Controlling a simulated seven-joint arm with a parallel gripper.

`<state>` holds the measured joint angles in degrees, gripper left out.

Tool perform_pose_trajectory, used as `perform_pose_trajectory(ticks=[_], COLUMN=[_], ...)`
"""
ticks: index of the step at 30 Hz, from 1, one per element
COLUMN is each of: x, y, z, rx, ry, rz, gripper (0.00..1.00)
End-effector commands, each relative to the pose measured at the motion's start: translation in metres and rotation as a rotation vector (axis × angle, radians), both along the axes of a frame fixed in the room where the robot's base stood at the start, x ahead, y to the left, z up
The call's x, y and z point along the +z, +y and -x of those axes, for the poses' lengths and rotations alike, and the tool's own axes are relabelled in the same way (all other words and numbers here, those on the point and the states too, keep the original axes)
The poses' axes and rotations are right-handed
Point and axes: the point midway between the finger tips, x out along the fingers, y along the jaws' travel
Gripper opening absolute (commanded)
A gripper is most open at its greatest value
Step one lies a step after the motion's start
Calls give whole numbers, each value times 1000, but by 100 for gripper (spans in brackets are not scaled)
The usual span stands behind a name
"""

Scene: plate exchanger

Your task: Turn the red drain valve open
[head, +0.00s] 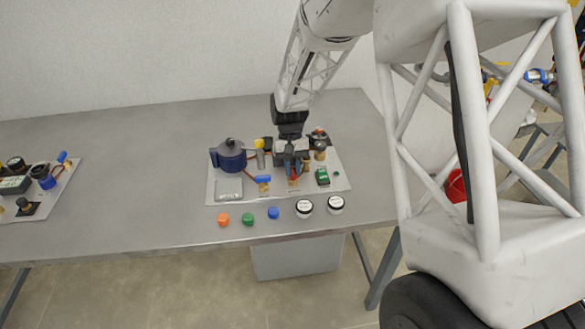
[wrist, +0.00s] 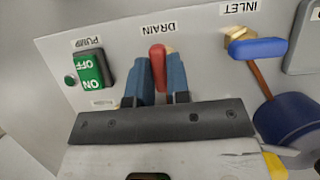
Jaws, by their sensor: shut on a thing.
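The red drain valve handle (wrist: 157,52) stands between my gripper's two blue fingers in the wrist view, below the upside-down DRAIN label (wrist: 158,28). Its long side runs up and down in that picture. My gripper (wrist: 159,68) is shut on the handle, with one finger on each side. The lower end of the handle and most of the valve body are hidden behind the fingers and the dark gripper bar. In the head view my gripper (head: 294,172) reaches down onto the panel, and a little red of the handle (head: 293,178) shows.
Close beside are the blue inlet valve handle (wrist: 258,47), the green pump switch (wrist: 91,70) and a dark blue round housing (wrist: 290,118). The light panel (head: 233,203) lies on a grey table (head: 140,190). Coloured caps and two white-topped jars (head: 304,207) stand along its front.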

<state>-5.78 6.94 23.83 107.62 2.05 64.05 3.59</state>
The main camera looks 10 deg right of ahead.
Motion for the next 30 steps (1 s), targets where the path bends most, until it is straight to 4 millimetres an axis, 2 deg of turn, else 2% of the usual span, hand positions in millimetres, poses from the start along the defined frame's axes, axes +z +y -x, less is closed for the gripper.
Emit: perform_pose_trajectory(ticks=[4, 5, 9, 10, 22, 30], x=[0, 0, 0, 0, 4, 27], y=[0, 0, 0, 0, 0, 0], z=[0, 0, 0, 0, -2, -11], rx=[0, 0, 0, 0, -1, -1], ry=[-1, -1, 0, 0, -1, -3], rz=[0, 0, 0, 0, -1, -1], gripper=[0, 18, 40, 43, 43, 43])
